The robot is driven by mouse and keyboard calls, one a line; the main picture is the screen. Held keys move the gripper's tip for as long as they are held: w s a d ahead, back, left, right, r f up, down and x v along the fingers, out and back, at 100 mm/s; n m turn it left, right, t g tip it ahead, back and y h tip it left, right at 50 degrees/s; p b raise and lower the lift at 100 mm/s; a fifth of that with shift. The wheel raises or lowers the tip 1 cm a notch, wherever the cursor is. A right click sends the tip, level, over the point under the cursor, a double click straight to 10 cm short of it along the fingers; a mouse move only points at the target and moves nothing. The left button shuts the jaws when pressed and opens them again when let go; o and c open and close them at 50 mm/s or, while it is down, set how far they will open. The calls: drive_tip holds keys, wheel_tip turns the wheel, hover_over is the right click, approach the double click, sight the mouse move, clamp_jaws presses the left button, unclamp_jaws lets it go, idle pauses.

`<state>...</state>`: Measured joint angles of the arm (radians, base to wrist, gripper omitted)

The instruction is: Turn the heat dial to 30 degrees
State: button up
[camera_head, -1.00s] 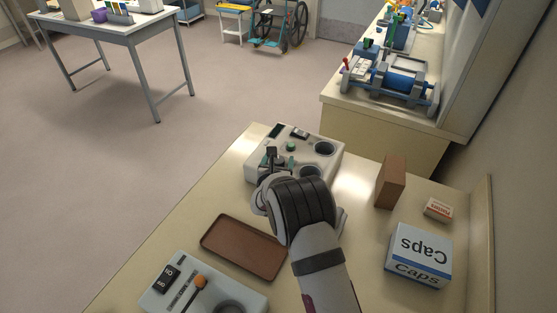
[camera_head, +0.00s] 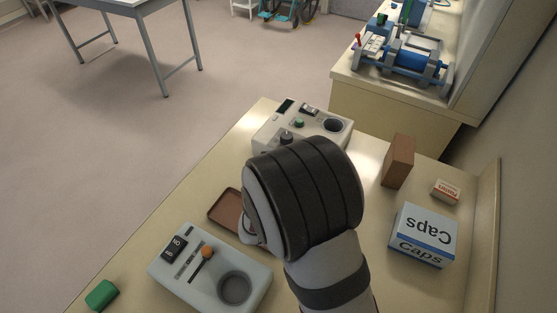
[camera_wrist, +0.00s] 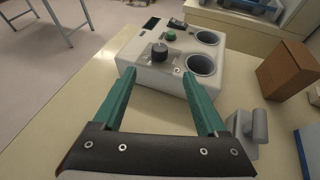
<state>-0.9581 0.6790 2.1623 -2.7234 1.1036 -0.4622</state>
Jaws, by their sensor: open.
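A white device (camera_head: 268,133) stands at the back of the bench. On it a dark round dial (camera_head: 286,137) shows just above my wrist; it also shows in the wrist view (camera_wrist: 159,52). Its marks are too small to read. My gripper (camera_wrist: 157,78) is open and empty, with two green fingers spread wide. The fingers point at the device's front, and the dial lies beyond and between the tips, apart from them. In the head view my wrist hides the fingers.
The device also has a green button (camera_wrist: 170,35) and round wells (camera_wrist: 201,65). A grey slider unit (camera_head: 210,289) with an orange knob, a brown tray (camera_head: 224,207), a brown block (camera_head: 398,161), a Caps box (camera_head: 422,236) and a grey handled piece (camera_wrist: 248,125) stand around.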

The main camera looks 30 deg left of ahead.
drive_tip(key=m+t+h, duration=0.2)
drive_tip(key=t, duration=0.1)
approach(284, 141)
drive_tip(key=w+a+r, duration=0.2)
drive_tip(key=w, duration=0.1)
drive_tip(key=f+m+t+h, duration=0.1)
drive_tip(key=w+f+m+t+h, duration=0.1)
drive_tip(key=f+h, duration=0.1)
drive_tip(key=shift+w+a+f, duration=0.1)
drive_tip(key=shift+a+f, duration=0.05)
drive_tip(key=shift+f, duration=0.05)
drive_tip(key=shift+w+f+m+h, duration=0.1)
drive_tip(key=shift+f+m+h, duration=0.2)
drive_tip(key=w, duration=0.7)
drive_tip(key=shift+w+d, duration=0.15)
drive_tip(key=shift+d, duration=0.2)
clamp_jaws()
